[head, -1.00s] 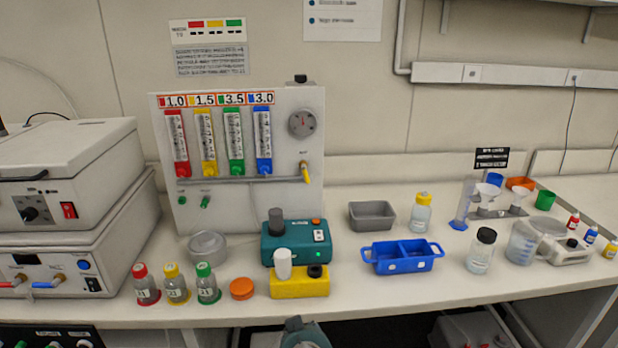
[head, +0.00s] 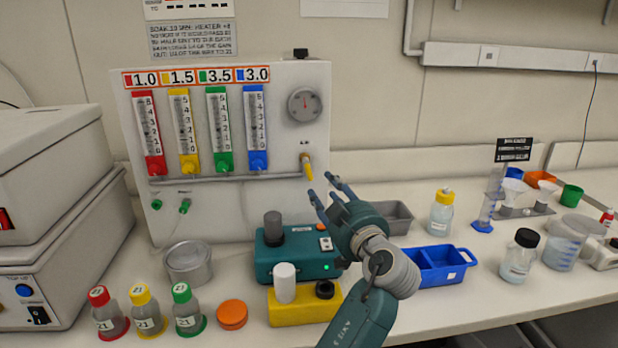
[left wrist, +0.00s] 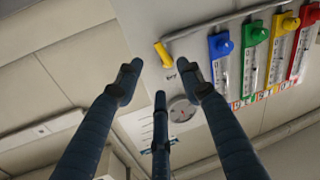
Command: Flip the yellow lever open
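The yellow lever (head: 308,170) is on the right side of the flow-meter panel (head: 225,215), below the round gauge. It points down, tilted slightly. It also shows in the left wrist view (left wrist: 162,54), upside down, near the fingertips. My left gripper (head: 322,186) is open and empty, just below and right of the lever in the head view. In the left wrist view its fingers (left wrist: 160,72) are spread, with the lever appearing between the two outer fingertips. I see no clear contact. My right gripper is not in view.
Below my left gripper are a teal device (head: 290,262) and a yellow block (head: 305,308) with a white cylinder. Capped bottles (head: 144,312) stand at the front left. A blue tray (head: 436,268) and grey bin (head: 395,217) are partly behind my arm.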

